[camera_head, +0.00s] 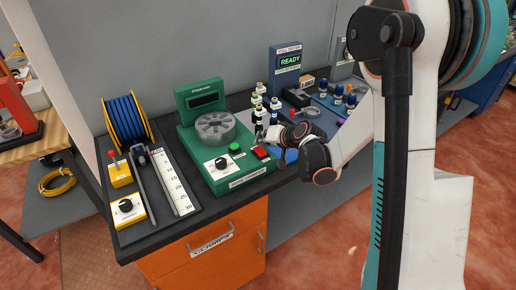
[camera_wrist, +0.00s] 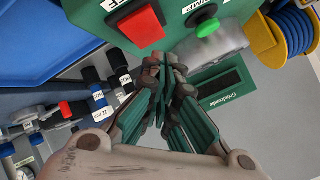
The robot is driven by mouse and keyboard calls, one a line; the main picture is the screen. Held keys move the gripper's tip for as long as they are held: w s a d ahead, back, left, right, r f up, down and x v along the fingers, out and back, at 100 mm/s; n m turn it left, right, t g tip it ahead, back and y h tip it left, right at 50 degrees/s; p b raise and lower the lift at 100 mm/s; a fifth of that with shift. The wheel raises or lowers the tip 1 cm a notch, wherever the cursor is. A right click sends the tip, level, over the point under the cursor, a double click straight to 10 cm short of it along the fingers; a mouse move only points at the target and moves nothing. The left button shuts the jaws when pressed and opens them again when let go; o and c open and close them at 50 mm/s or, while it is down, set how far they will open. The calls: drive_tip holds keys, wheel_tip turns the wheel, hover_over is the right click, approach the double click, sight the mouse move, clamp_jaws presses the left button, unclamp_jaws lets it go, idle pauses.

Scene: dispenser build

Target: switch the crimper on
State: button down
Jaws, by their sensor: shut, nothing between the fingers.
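The crimper (camera_head: 236,172) is a green machine on the dark bench top, with a grey round head, a dark display, a black knob, a green button (camera_head: 235,148) and a red switch (camera_head: 261,153). My gripper (camera_head: 272,134) is shut and empty, just right of the crimper and close to the red switch. In the wrist view the shut fingers (camera_wrist: 168,100) point up between the red switch (camera_wrist: 136,27) and the crimper's display (camera_wrist: 216,88). The green button (camera_wrist: 206,26) is at the top. The display shows no lit text. I cannot tell whether the fingers touch the crimper.
A blue cable reel (camera_head: 127,122) and a white ruler (camera_head: 172,184) lie left of the crimper. A pull tester (camera_head: 286,68) reads READY. An orange drawer cabinet (camera_head: 215,255) is below.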

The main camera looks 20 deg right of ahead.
sight(263, 151)
drive_tip(key=shift+f, duration=0.15)
drive_tip(key=shift+f+b, duration=0.3)
drive_tip(key=shift+b, duration=0.2)
drive_tip(key=shift+w+f+b, duration=0.15)
drive_tip(key=shift+f+b, duration=0.2)
idle(0.5)
drive_tip(key=shift+r, duration=0.1)
drive_tip(key=shift+r+p, duration=0.45)
drive_tip(key=shift+r, duration=0.3)
drive_tip(key=shift+s+r, duration=0.1)
drive_tip(key=shift+s, duration=0.1)
drive_tip(key=shift+s+d+r+p, duration=0.1)
drive_tip(key=shift+s+r+p, duration=0.1)
drive_tip(key=shift+r+p, duration=0.8)
drive_tip(key=shift+s+d+r+p, duration=0.15)
drive_tip(key=shift+r+p, duration=0.45)
drive_tip(key=shift+r, duration=0.75)
drive_tip(key=shift+a, duration=0.1)
drive_tip(key=shift+s, duration=0.1)
